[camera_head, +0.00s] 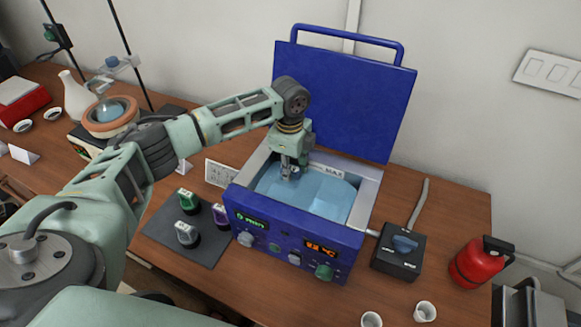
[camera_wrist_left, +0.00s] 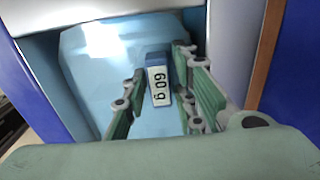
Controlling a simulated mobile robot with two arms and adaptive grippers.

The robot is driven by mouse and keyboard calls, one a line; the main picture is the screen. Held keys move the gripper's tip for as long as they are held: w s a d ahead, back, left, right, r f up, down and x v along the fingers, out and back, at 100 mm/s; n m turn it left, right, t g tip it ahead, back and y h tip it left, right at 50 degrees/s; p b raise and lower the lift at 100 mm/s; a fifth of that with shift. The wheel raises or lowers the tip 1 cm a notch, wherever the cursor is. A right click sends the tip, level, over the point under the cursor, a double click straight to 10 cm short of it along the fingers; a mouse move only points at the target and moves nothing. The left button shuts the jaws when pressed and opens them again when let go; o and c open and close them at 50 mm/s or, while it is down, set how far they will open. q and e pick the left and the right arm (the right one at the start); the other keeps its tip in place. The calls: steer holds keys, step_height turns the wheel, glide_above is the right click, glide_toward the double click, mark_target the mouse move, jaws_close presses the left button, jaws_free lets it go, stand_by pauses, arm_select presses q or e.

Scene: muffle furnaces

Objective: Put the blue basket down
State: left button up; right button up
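The blue basket (camera_wrist_left: 159,80), a small blue piece with a white label that appears to read "60 g", stands between my left gripper's fingers in the left wrist view. My left gripper (camera_head: 290,174) points down into the open bath (camera_head: 369,196), over pale blue water (camera_head: 318,190). In the left wrist view its two fingers (camera_wrist_left: 161,84) flank the basket closely. I cannot tell whether both pads press on it. The basket's lower part and its contact with the bath floor do not show clearly. My right gripper is not in view.
The bath's blue lid (camera_head: 345,100) stands open behind it. A dark mat (camera_head: 158,232) with green, purple and grey labelled pieces lies to the left. A black switch box (camera_head: 398,252), a red extinguisher-like can (camera_head: 478,262) and small white cups (camera_head: 425,311) are at the right.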

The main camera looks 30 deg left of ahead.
arm_select(q)
steer(key=shift+r, duration=0.55)
step_height(320, 180, up, 11)
steer(key=b, duration=0.3)
steer(key=shift+s, duration=0.15)
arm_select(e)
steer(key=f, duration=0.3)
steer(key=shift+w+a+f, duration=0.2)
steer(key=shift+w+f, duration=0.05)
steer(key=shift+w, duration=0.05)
arm_select(q)
steer(key=shift+r, duration=0.1)
